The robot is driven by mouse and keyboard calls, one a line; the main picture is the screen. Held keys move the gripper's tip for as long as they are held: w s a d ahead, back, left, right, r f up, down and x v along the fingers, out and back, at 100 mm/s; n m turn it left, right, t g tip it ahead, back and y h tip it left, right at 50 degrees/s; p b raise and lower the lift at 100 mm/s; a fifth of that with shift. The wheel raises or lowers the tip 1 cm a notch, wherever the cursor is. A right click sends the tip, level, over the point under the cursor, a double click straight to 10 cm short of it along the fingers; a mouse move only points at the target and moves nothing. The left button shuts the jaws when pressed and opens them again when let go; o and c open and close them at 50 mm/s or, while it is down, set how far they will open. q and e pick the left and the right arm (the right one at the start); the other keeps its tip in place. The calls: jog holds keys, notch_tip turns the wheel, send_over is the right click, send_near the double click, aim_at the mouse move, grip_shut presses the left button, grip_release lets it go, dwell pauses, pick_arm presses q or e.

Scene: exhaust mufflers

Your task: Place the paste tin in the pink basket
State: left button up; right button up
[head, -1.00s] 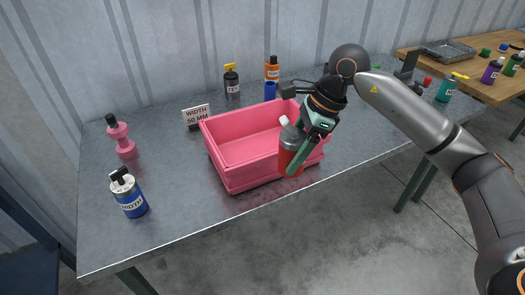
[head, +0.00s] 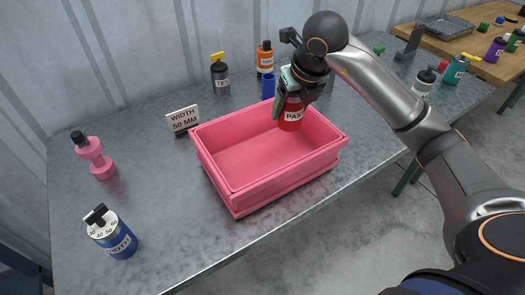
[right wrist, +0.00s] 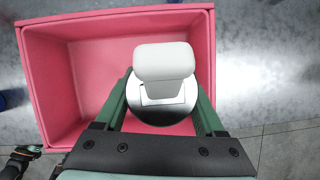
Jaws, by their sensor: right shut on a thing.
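The paste tin (head: 291,118) is a red can with a white label reading "PAS…"; the right wrist view shows its grey top and white cap (right wrist: 164,62). My right gripper (head: 287,98) is shut on it and holds it upright over the right part of the pink basket. The pink basket (head: 237,200) stands on the grey table, open at the top, and its visible floor is empty. In the right wrist view the basket (right wrist: 32,95) lies beneath the tin. I cannot tell whether the tin touches the basket floor.
A "WIDTH 50 MM" sign (head: 182,119) stands behind the basket's left corner. A blue dial bottle (head: 113,236) and a pink bottle (head: 95,158) are at the left. Grey (head: 220,77), orange (head: 265,60) and blue (head: 268,85) containers stand behind the basket.

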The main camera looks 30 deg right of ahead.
aim_at(290, 125)
jog(key=f, duration=0.4)
jog(key=shift+s+f, duration=0.25)
jog(key=shift+f, duration=0.15)
jog(key=shift+w+f, duration=0.1)
jog(key=shift+f, duration=2.3)
jog(key=shift+f, duration=0.1)
jog(key=o, duration=1.5)
jog(key=shift+r, duration=0.35)
jog(key=v, duration=1.1)
jog(key=shift+s+r, duration=0.2)
jog(key=shift+s, duration=0.05)
